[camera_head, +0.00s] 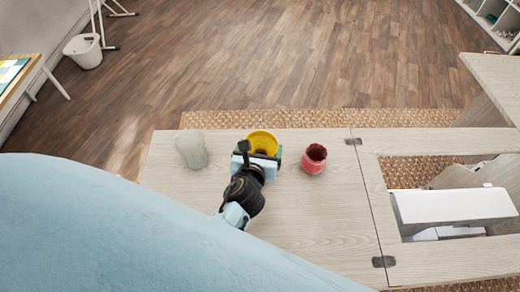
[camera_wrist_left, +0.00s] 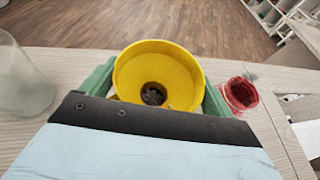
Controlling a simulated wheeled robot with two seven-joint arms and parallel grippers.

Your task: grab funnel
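The yellow funnel (camera_head: 262,140) stands on the pale wooden cabinet top, wide mouth up. In the left wrist view the funnel (camera_wrist_left: 158,68) is in the middle, with a dark hole at its bottom. My left gripper (camera_head: 260,157) reaches over the top to it. Its green fingers (camera_wrist_left: 157,88) are spread wide, one on each side of the funnel. Whether they touch it is hard to see, and the funnel's lower part is hidden by the hand. My right gripper is out of view.
A translucent grey cup (camera_head: 191,150) stands left of the funnel, and a red jar (camera_head: 314,158) stands close on its right. At right, the cabinet top (camera_head: 335,215) meets a hinged frame around a white sewing machine (camera_head: 455,205). The front middle of the top is clear.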

